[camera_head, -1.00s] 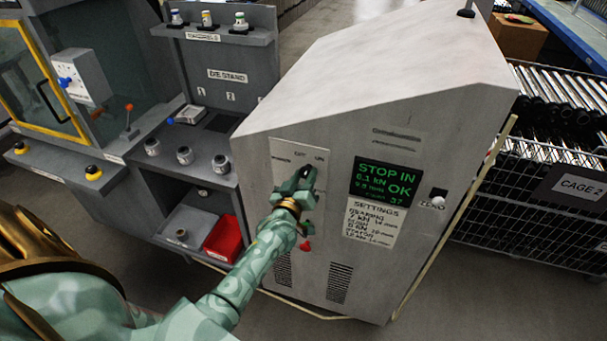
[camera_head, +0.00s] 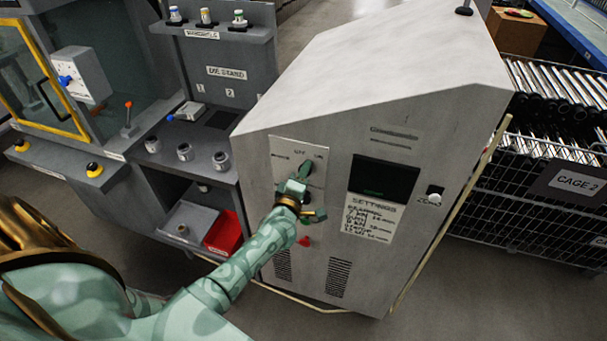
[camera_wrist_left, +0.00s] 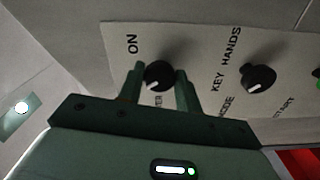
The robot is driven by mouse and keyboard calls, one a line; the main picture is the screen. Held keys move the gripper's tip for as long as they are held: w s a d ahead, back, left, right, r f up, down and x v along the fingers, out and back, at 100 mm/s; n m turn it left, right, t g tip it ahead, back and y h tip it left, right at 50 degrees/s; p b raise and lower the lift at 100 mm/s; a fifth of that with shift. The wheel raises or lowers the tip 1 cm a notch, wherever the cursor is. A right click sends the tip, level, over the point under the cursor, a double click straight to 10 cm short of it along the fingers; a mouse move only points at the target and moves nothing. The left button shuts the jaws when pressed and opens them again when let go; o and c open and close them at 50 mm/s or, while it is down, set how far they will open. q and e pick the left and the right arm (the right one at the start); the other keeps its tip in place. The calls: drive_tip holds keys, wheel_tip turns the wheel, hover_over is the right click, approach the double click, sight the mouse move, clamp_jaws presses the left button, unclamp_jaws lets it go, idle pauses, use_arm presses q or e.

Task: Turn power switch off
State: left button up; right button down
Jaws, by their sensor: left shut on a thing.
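The power switch is a round black knob (camera_wrist_left: 161,75) with a white mark, on a pale panel (camera_head: 284,147) of the grey cabinet. The wrist view shows the word ON beside it and a partly covered POWER label. My left gripper (camera_head: 304,176) reaches the panel just under the OFF and ON labels; it hides the knob in the head view. In the wrist view its two fingers stand on either side of the knob, shut on it. The cabinet's display (camera_head: 384,180) is dark. My right gripper is not in view.
A second black knob (camera_wrist_left: 258,77), labelled KEY and HANDS, sits beside the power switch. A red control (camera_head: 305,241) is below the gripper. A white button (camera_head: 435,192) is right of the display. A die stand (camera_head: 228,88) and a red bin (camera_head: 224,232) are left.

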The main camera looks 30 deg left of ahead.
use_arm(q)
drive_tip(key=shift+f+n, duration=0.1)
drive_tip(key=shift+n, duration=1)
drive_tip(key=o, duration=1)
drive_tip(key=shift+c, duration=0.2)
drive_tip(key=v, duration=1.6)
drive_tip(key=shift+s+p, duration=0.2)
drive_tip(key=shift+p, duration=0.25)
drive_tip(key=shift+d, duration=0.15)
